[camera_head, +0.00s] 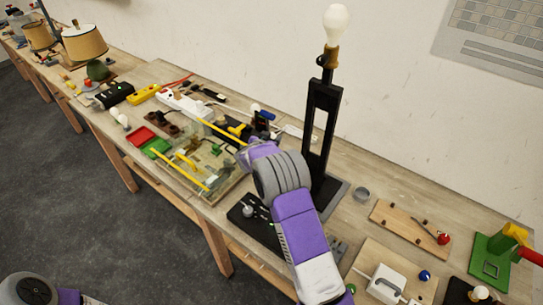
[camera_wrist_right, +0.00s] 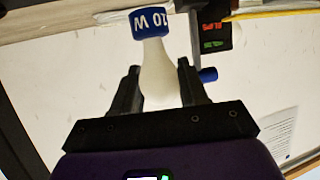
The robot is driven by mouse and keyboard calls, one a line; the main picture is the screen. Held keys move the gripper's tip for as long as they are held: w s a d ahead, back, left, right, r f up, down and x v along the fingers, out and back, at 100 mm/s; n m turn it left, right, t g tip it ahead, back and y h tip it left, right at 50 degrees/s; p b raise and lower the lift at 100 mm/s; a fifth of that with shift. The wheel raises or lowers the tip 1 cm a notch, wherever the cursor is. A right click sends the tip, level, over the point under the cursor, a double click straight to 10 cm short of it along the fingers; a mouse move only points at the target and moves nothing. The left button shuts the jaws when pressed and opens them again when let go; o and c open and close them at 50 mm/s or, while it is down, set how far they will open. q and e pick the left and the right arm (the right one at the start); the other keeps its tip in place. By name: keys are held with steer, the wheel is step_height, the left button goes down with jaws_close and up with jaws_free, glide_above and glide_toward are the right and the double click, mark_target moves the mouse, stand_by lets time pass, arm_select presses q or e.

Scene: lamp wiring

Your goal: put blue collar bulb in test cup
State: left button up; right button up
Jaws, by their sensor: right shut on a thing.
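The blue collar bulb (camera_wrist_right: 155,60) shows in the wrist view, with a white glass body and a blue collar printed "10 W". My right gripper (camera_wrist_right: 158,88) is shut on its white glass, with the collar pointing away from the palm. In the head view my right arm reaches over the table's middle, and its purple wrist hides most of the gripper (camera_head: 243,142). A small grey round cup (camera_head: 362,194) stands right of the tall lamp; I cannot tell whether it is the test cup. My left gripper is out of view.
A tall black lamp stand (camera_head: 322,130) with a white bulb rises close to my right arm. A dark device with red and green text (camera_wrist_right: 216,37) is beyond the held bulb. Red (camera_head: 139,136) and green (camera_head: 156,147) trays lie left. Boards and fixtures crowd the right.

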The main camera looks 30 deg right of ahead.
steer(key=shift+f+b, duration=0.5)
steer(key=shift+f, duration=2.55)
steer(key=shift+f, duration=0.1)
steer(key=shift+f, duration=0.15)
steer(key=o, duration=1.1)
steer(key=shift+r, duration=0.35)
steer(key=p+v, duration=0.1)
steer(key=v, duration=1.1)
